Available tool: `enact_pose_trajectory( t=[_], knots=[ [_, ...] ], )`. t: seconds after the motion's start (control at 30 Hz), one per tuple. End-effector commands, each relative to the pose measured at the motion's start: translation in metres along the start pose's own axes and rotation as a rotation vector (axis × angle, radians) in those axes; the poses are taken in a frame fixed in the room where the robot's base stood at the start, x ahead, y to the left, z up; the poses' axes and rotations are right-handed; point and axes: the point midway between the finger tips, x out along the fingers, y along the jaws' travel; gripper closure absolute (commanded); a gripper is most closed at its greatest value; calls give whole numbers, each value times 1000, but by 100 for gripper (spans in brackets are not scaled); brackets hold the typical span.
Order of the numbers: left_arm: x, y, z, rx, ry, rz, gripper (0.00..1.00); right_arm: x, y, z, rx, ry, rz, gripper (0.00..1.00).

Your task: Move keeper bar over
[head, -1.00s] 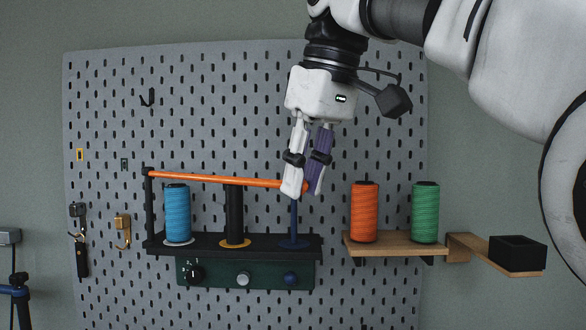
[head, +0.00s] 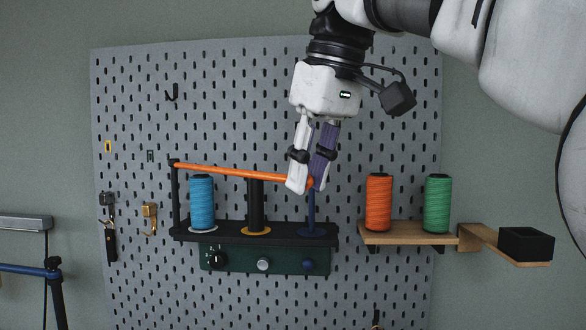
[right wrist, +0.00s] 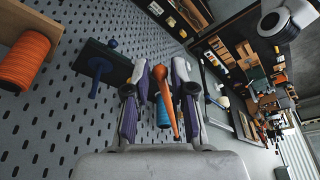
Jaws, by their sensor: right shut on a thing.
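The orange keeper bar (head: 232,171) runs across above a dark spool shelf (head: 275,239), its left end at the top of a black upright post (head: 175,200). My right gripper (head: 307,187) is shut on the bar's right end, near the top of the blue spindle (head: 311,212). In the right wrist view the bar (right wrist: 167,103) stands between the fingers (right wrist: 160,85). A blue spool (head: 201,204) sits at the shelf's left. My left gripper is out of view.
An orange spool (head: 379,203) and a green spool (head: 437,204) stand on a wooden shelf (head: 405,239) to the right. A black box (head: 525,244) sits farther right. Hooks with keys (head: 109,235) hang at the left of the pegboard (head: 300,95).

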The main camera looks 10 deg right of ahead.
Motion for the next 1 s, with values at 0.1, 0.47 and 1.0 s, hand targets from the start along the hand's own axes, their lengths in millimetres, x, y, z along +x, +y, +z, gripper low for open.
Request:
enact_pose_trajectory(
  t=[0.1, 0.47, 1.0],
  knots=[
    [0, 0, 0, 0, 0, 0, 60, 1, -9, 0, -1, -2, 0, 95],
    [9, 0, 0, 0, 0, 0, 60, 2, -34, 0, -1, 1, 0, 95],
    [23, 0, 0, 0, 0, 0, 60, 2, -72, -1, -1, 1, 0, 95]
  ],
)
